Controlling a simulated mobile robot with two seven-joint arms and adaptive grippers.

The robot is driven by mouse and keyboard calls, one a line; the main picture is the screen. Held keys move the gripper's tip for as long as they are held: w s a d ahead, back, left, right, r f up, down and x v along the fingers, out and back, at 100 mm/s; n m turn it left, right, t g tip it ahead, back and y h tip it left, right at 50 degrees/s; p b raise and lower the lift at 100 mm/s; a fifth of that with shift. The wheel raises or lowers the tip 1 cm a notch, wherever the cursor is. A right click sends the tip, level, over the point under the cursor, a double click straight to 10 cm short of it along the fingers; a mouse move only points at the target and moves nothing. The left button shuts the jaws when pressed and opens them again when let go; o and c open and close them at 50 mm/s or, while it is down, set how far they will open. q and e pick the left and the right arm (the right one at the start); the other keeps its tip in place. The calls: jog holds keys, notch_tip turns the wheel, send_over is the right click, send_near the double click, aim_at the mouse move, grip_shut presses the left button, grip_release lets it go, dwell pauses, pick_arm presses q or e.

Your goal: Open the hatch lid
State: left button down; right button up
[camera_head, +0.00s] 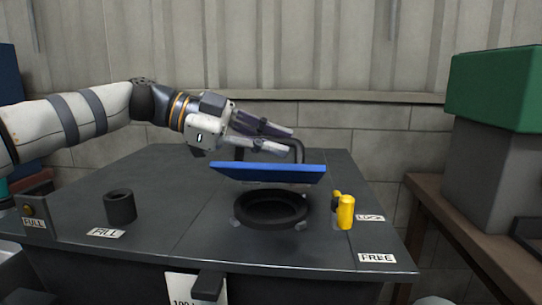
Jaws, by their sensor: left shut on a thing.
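The blue hatch lid (268,173) is raised above the round black hatch opening (271,208) in the dark table top, seen nearly edge-on. A black bar handle (298,150) stands on the lid's top. My left gripper (279,141) comes in from the left and is shut on the handle above the lid. The fingers hide part of the handle. A yellow latch (345,212) stands upright just right of the opening, between the opening and the LOCK and FREE labels. My right gripper is not in view.
A short black cylinder (120,207) stands at the left by the FILL label (106,233). A grey box with a green top (496,88) stands on a brown bench (462,225) at the right. The table's back area is clear.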

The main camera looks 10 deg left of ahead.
pick_arm(q)
jog(key=shift+w+r, duration=0.6)
jog(key=shift+w, duration=0.05)
jog(key=c, duration=1.6)
grip_release()
jog(key=v, duration=1.2)
jog(key=shift+f, duration=0.1)
